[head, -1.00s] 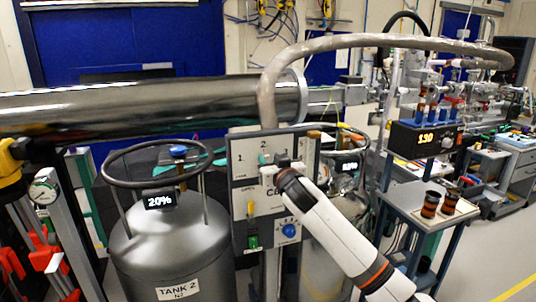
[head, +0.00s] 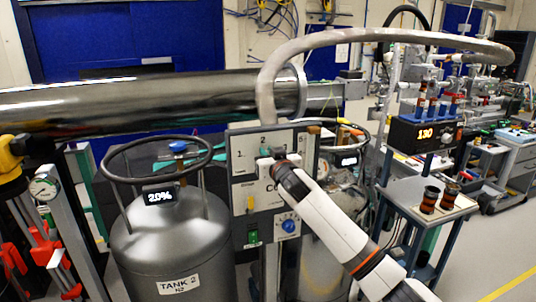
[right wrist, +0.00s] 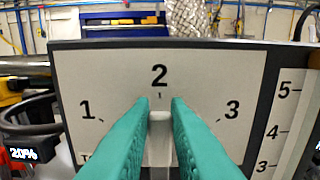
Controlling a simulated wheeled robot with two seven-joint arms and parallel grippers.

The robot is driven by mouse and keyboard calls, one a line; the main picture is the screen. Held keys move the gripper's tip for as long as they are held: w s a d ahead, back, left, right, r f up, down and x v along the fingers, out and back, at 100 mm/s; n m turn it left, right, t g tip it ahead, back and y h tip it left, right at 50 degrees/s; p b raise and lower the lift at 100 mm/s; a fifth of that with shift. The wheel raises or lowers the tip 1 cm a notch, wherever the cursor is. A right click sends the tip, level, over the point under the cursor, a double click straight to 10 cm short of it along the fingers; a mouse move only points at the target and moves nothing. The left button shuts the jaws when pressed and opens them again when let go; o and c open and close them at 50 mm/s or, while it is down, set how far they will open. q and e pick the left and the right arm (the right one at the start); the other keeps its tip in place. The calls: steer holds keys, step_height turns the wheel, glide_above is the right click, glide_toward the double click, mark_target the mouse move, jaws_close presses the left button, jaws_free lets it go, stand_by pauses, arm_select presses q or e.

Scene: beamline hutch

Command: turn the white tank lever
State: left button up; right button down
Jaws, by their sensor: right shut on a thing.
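The white lever (right wrist: 160,128) is on the grey control panel (right wrist: 75,75), between the teal fingers of my right gripper (right wrist: 160,105). The lever points up to the mark under the number 2, with 1 on its left and 3 on its right. The gripper is shut on it. In the head view my right gripper (head: 272,153) is at the upper part of the panel (head: 240,205), and the lever is hidden there. A grey tank (head: 172,245) labelled TANK 2 stands left of the panel, its display reading 20%. My left gripper is not in view.
A thick hose (head: 390,36) arches above my right arm. A long metal pipe (head: 130,108) runs behind the tank. A side table (head: 402,196) with two dark cups stands on the right. The panel also carries a blue knob (head: 289,225) and a green switch (head: 252,238).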

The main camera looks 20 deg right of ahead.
mark_target(245, 158)
steer(key=shift+a, duration=0.15)
steer(key=a+n, duration=0.1)
steer(key=n, duration=0.1)
steer(key=shift+a+n+p, duration=0.2)
steer(key=shift+n+p, duration=0.2)
steer(key=n, duration=0.1)
steer(key=a+n, duration=0.1)
steer(key=shift+a+f+n, duration=0.25)
steer(key=shift+f+n, duration=0.05)
steer(key=shift+f, duration=0.05)
steer(key=shift+a+f+n+p, duration=0.15)
steer(key=shift+a+f+n, duration=0.2)
steer(key=shift+n, duration=0.4)
steer(key=shift+a+f+n+p, duration=0.15)
steer(key=shift+a+f+n, duration=0.15)
steer(key=shift+n, duration=0.5)
steer(key=shift+a+f+n+p, duration=0.15)
steer(key=shift+a+f+n, duration=0.2)
steer(key=shift+n, duration=0.4)
steer(key=shift+s+a, duration=0.1)
steer(key=c, duration=1.4)
jaws_free()
steer(key=shift+r, duration=0.1)
